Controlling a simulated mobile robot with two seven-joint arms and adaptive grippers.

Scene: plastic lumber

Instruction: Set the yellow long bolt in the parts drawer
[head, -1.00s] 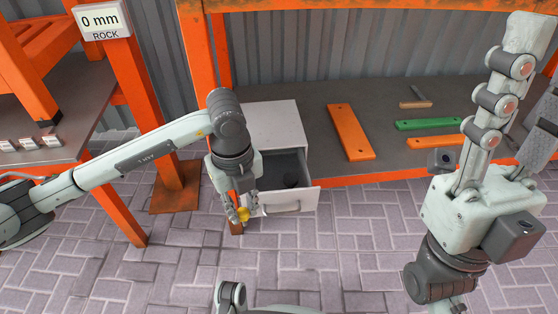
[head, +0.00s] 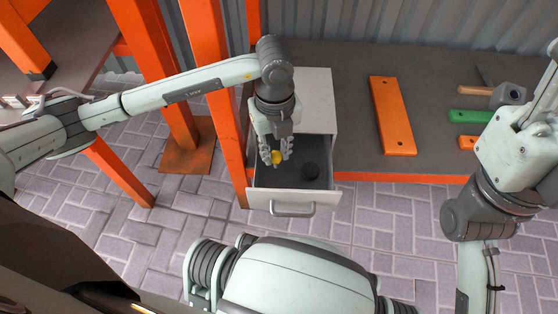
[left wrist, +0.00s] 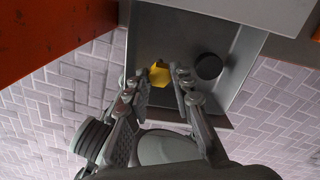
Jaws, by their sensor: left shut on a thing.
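The yellow long bolt (head: 277,157) is held between the fingertips of my left gripper (head: 275,160). In the left wrist view its yellow head (left wrist: 160,74) shows between the fingers; its shank is mostly hidden. The grey parts drawer (head: 316,197) is pulled out and open. My left gripper is over the left part of the drawer's opening, shut on the bolt. I cannot tell how far the bolt is above the drawer floor. My right arm is at the right edge, and the fingers of its gripper are not clearly in view.
A dark round thing (head: 311,170) lies in the drawer, right of the bolt. An orange post (head: 226,100) stands close left of the drawer. An orange plank (head: 392,115), a green plank (head: 470,117) and a hammer (head: 476,91) lie on the dark shelf to the right.

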